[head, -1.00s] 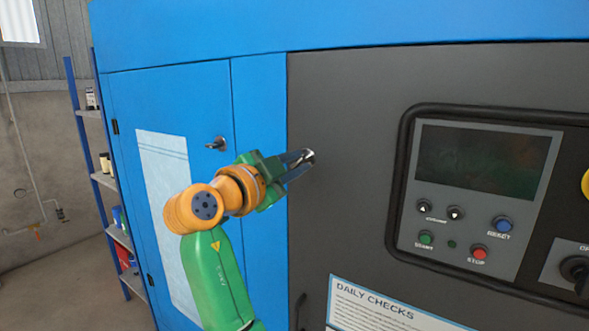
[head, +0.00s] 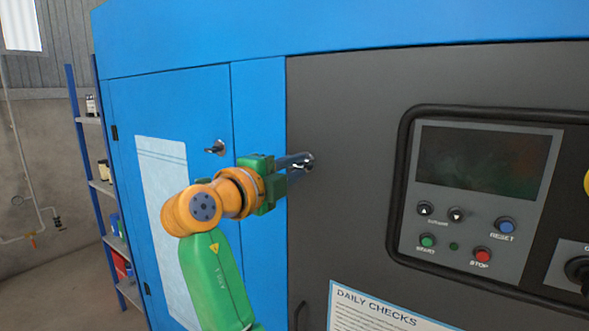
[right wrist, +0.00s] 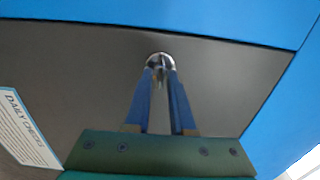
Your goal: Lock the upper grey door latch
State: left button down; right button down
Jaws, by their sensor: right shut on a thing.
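The upper grey door latch (head: 307,161) is a small shiny metal latch near the left edge of the dark grey door (head: 345,120). It also shows in the right wrist view (right wrist: 160,60), with a round metal base. My right gripper (head: 303,165) reaches it from the left, and its fingertips are closed on the latch handle. In the right wrist view the two blue fingers (right wrist: 160,82) converge on the handle and cover part of it. My left gripper is not in view.
A control panel (head: 475,190) is at the right. A dark lower handle (head: 300,315) shows near the bottom edge. Shelves (head: 100,185) stand at the far left.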

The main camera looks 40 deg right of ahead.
dwell(0.4)
jog(key=c, duration=0.9)
grip_release()
jog(key=shift+c, duration=0.2)
jog(key=b+v, duration=0.1)
jog(key=v, duration=0.6)
jog(key=shift+b, duration=0.4)
jog(key=shift+f, duration=0.1)
